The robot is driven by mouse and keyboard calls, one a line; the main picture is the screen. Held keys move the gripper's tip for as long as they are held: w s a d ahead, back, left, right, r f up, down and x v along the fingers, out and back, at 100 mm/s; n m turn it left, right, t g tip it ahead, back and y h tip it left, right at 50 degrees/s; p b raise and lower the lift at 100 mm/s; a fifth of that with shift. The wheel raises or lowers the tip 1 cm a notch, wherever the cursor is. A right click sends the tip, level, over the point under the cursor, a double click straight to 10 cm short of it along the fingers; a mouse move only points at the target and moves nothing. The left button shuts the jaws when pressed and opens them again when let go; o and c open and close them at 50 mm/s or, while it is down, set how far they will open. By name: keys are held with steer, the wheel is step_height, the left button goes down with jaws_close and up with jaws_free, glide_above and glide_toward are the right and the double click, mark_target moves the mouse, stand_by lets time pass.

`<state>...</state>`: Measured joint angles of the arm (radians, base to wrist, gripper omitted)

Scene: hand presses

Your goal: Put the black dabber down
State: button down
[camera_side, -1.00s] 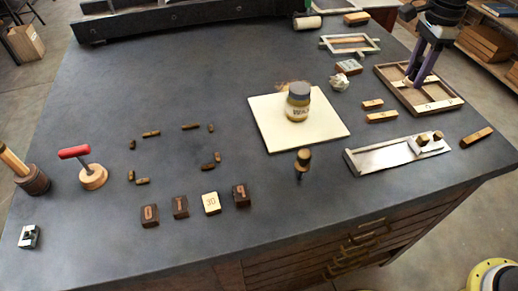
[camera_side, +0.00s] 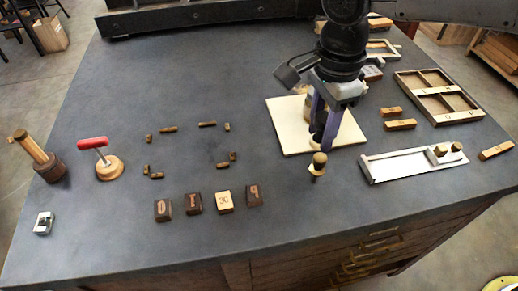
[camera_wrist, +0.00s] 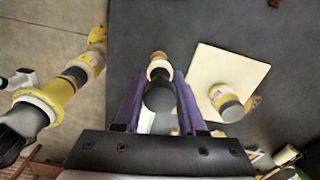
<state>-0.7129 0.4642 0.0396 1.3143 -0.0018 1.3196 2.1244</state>
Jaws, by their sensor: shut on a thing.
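My gripper (camera_side: 324,142) hangs low over the table, in front of the cream board (camera_side: 346,137). In the wrist view my gripper (camera_wrist: 159,77) is shut on the black dabber (camera_wrist: 160,98), a dark rounded piece between the purple fingers. A cream collar and a tan end line up just beyond it; I cannot tell whether they belong to it. In the side view the dark piece is hard to separate from the fingers. A small tan-topped piece (camera_side: 318,163) stands just below and in front of the fingertips; I cannot tell whether they touch.
A labelled jar (camera_wrist: 227,102) stands on the board. A metal tray (camera_side: 395,169) and a wooden case (camera_side: 455,119) are to the right. Several type blocks (camera_side: 224,202) lie at the front. A red-handled stamp (camera_side: 108,165) stands left.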

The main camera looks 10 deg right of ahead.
glide_toward(259, 154)
steer(key=s+d+r, duration=0.3)
steer(key=s, duration=0.1)
steer(key=w+f, duration=0.1)
steer(key=w+a+f, duration=0.1)
steer(key=a+f, duration=0.1)
steer(key=f, duration=0.1)
steer(key=shift+w+f, duration=0.1)
steer(key=shift+w, duration=0.3)
steer(key=shift+w+a+f, duration=0.45)
steer(key=shift+f, duration=0.3)
steer(key=shift+w+f, duration=0.1)
steer(key=shift+f, duration=1.5)
steer(key=shift+c, duration=2.4)
jaws_free()
steer(key=shift+f, duration=0.15)
step_height(259, 154, up, 8)
